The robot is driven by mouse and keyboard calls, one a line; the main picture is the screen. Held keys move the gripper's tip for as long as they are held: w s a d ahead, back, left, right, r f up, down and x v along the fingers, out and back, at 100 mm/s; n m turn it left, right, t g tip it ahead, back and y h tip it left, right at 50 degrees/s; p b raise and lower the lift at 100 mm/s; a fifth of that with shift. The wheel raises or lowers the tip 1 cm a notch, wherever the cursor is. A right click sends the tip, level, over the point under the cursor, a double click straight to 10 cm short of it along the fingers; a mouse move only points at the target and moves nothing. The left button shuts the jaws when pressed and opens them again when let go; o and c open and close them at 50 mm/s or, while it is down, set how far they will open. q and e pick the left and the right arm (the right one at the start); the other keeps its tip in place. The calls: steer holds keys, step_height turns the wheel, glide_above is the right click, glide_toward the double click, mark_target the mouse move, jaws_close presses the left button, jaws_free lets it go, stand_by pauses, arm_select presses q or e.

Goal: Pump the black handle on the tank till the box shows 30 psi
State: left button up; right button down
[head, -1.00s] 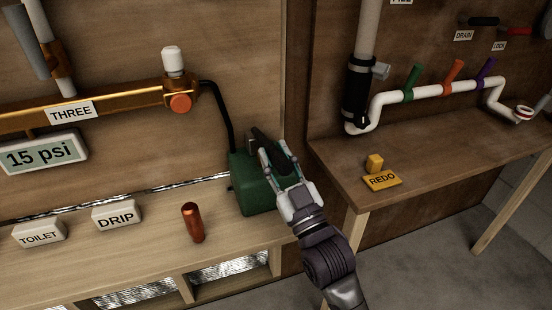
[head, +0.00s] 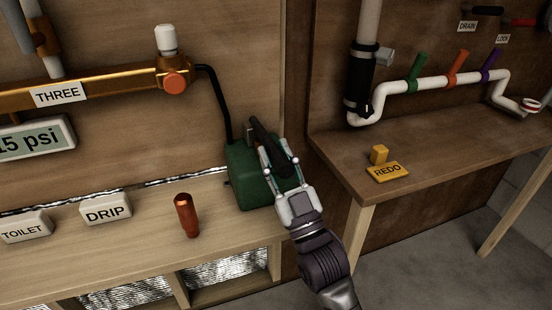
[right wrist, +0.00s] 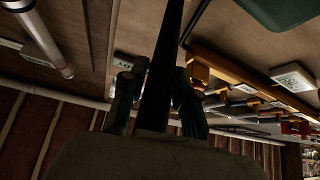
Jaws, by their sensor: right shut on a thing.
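The green tank (head: 243,183) stands on the light wooden bench. Its black handle (head: 268,141) slants from upper left down into my right gripper (head: 280,166). My right gripper is shut on the handle; the handle also runs between the fingers in the right wrist view (right wrist: 165,70). The tank's corner shows at the top right there (right wrist: 278,12). A black hose (head: 219,105) joins the tank to the copper pipe (head: 110,87). My left gripper is not in view.
A copper-red cylinder (head: 187,215) stands on the bench left of the tank. DRIP (head: 106,208) and TOILET (head: 25,227) blocks sit further left. A darker table (head: 430,140) at right holds a yellow REDO block (head: 387,172) and is near my right arm.

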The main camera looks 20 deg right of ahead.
steer(key=shift+f, duration=0.15)
steer(key=c, duration=0.8)
jaws_free()
steer(key=shift+c, duration=0.2)
steer(key=shift+s, duration=0.1)
steer(key=v, duration=1.2)
